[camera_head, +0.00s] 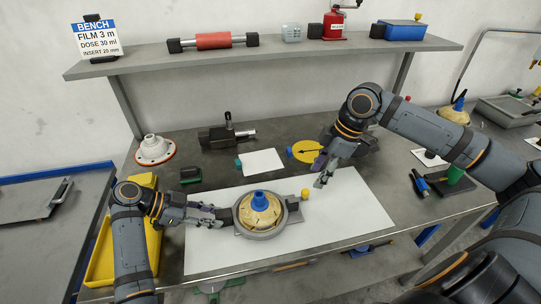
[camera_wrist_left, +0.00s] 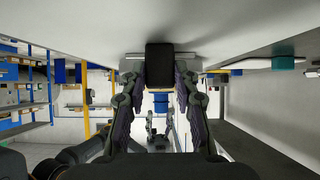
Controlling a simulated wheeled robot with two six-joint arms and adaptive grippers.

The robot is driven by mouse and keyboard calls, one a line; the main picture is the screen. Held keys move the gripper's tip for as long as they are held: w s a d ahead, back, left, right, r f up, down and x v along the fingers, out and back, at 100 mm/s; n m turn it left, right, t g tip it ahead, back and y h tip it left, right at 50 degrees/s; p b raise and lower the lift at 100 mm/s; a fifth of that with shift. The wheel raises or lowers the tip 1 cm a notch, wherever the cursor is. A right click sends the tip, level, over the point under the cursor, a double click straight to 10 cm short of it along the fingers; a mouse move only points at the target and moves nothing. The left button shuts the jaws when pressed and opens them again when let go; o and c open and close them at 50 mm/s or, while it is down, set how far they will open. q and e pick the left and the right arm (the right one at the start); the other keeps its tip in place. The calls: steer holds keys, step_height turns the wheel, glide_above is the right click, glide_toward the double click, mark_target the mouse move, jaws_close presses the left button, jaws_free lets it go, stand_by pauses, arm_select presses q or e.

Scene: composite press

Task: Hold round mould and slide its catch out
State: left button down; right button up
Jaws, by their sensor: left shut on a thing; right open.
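The round mould (camera_head: 239,222) is a grey ring on the white sheet, with a tan filling and a blue cone-shaped top (camera_head: 259,201). My left gripper (camera_head: 219,214) is shut on the mould's left side, on what looks like a dark grip tab (camera_wrist_left: 159,62), seen between its fingers in the left wrist view. The catch (camera_head: 293,207) is a grey piece on the mould's right side, with a yellow knob (camera_head: 305,193) near it. My right gripper (camera_head: 322,172) is open and empty, above and right of the knob, apart from it.
The white sheet (camera_head: 345,210) is clear to the right of the mould. A yellow disc (camera_head: 305,150), a small white sheet (camera_head: 260,162) and a dark clamp-like device (camera_head: 222,137) lie behind. A yellow tray (camera_head: 100,260) is at left. A shelf (camera_head: 270,56) spans the back.

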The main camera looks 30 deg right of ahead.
stand_by(0.3)
arm_select(q)
steer(key=c, duration=0.9)
jaws_free()
steer(key=shift+c, duration=0.2)
steer(key=v, duration=1.2)
